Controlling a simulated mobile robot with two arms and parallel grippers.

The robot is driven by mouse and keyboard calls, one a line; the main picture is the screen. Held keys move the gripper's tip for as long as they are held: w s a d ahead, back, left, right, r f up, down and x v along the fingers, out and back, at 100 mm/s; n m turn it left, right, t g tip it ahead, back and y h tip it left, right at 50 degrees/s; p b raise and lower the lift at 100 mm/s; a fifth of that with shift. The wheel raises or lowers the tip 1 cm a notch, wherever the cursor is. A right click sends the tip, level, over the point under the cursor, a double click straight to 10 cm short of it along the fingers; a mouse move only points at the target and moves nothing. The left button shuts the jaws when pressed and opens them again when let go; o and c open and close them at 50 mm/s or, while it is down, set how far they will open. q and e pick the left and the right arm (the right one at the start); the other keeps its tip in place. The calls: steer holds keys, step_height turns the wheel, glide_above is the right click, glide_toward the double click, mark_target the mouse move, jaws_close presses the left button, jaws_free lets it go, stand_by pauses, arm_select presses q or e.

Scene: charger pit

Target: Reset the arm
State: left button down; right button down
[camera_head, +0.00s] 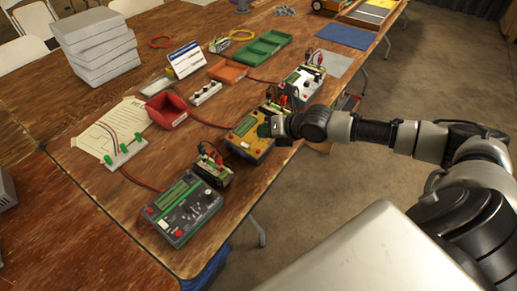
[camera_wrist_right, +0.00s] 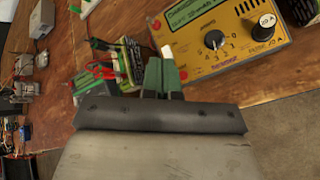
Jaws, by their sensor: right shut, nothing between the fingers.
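My right arm reaches in from the right in the head view, and my right gripper (camera_head: 265,130) is over the near edge of the yellow charger (camera_head: 247,138). In the right wrist view the gripper fingers (camera_wrist_right: 163,72) are together with nothing held, just left of the yellow charger (camera_wrist_right: 215,62) with its dial and knobs. I cannot tell whether the fingers touch the charger. A battery pack with red and black leads (camera_wrist_right: 122,62) lies beside the fingers; it also shows in the head view (camera_head: 212,165). My left gripper is not in view.
A grey charger (camera_head: 182,210) stands at the table's near corner.

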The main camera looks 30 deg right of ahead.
stand_by(0.5)
steer(key=s+a+f+m, duration=0.1)
steer(key=a, duration=0.2)
steer(key=s+a+f+m+g, duration=0.1)
steer(key=s+a+f, duration=0.1)
steer(key=a, duration=0.1)
steer(key=s+a+f+m+g+y, duration=0.1)
steer(key=s+a+f, duration=0.1)
steer(key=a, duration=0.2)
steer(key=shift+s+f+m, duration=0.1)
steer(key=shift+s+m, duration=0.1)
steer(key=shift+m, duration=0.2)
steer(key=s+a+m, duration=0.2)
steer(key=s+a+f+m, duration=0.1)
steer(key=s+a+m, duration=0.1)
steer(key=s+a+f+m+g, duration=0.1)
steer(key=a, duration=0.1)
steer(key=shift+s+m, duration=0.4)
steer(key=s+d+m+g+h, duration=0.35)
steer(key=s+m+h, duration=0.25)
steer(key=s+m, duration=1.25)
step_height(320, 180, down, 26)
steer(key=w+m+g+p, duration=0.1)
steer(key=m, duration=0.2)
steer(key=s+d+f+g+p, duration=0.1)
steer(key=s+d+f, duration=0.2)
steer(key=s+f, duration=1.1)
steer(key=shift+s+f+n, duration=0.35)
steer(key=shift+s, duration=0.5)
